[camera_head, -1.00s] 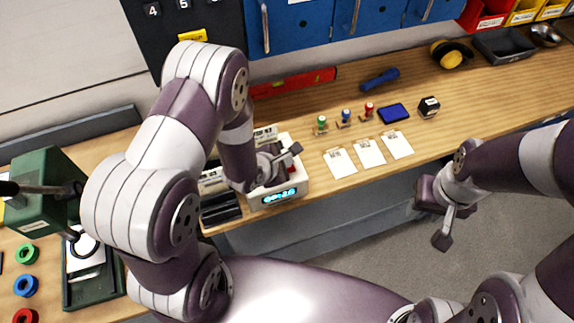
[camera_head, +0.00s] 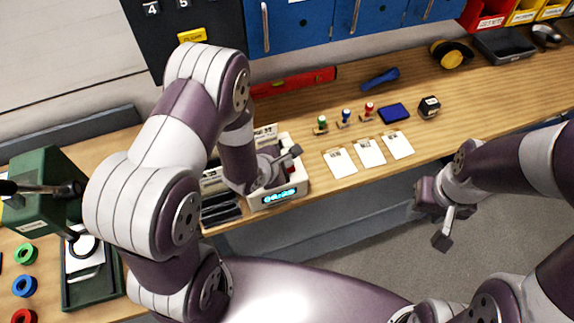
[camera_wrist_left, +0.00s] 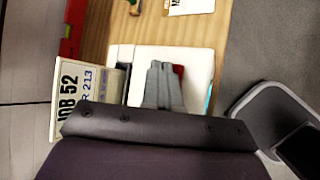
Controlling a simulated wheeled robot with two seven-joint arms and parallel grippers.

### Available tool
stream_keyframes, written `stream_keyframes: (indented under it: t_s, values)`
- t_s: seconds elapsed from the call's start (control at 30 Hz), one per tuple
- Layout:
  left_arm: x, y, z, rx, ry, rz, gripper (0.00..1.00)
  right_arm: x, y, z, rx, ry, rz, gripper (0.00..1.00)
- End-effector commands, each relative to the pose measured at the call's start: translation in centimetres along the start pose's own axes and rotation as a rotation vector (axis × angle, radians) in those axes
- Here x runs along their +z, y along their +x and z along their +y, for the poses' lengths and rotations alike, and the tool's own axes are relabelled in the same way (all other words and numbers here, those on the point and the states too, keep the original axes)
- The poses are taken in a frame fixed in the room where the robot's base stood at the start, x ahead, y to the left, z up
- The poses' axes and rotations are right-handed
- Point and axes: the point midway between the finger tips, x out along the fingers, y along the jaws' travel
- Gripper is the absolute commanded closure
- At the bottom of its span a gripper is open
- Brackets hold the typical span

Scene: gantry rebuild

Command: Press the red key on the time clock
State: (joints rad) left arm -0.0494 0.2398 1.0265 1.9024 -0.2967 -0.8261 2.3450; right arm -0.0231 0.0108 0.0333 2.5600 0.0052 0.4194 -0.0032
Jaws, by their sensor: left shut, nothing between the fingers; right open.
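The time clock (camera_head: 299,184) is a white box with a lit cyan display, standing on the wooden bench in the head view. It also shows in the left wrist view (camera_wrist_left: 200,62). A sliver of the red key (camera_wrist_left: 179,71) shows beside my left fingertips in the left wrist view; the rest is hidden behind them. My left gripper (camera_head: 292,156) is shut and empty, over the top of the clock at the key. I cannot tell whether the fingers touch the key. My right gripper (camera_head: 444,225) is open and empty, off the bench's front edge at right.
A job card (camera_wrist_left: 70,90) stands beside the clock. Several stamps (camera_head: 346,117), white cards (camera_head: 370,153) and a blue ink pad (camera_head: 394,113) lie to its right. A green press (camera_head: 45,195) stands at far left. Blue cabinets (camera_head: 290,28) hang behind.

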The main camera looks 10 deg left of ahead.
Motion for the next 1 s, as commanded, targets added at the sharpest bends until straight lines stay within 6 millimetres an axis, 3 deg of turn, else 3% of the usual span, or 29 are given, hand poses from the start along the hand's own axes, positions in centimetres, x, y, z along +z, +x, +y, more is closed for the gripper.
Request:
stream_keyframes:
  t_s: [1.0]
  values:
    - [-0.39, 0.5, -0.4, -0.001, 0.0, 0.001, 1.0, 0.05, 0.45, 0.0, 0.0, 0.0, 0.0, 0.57]
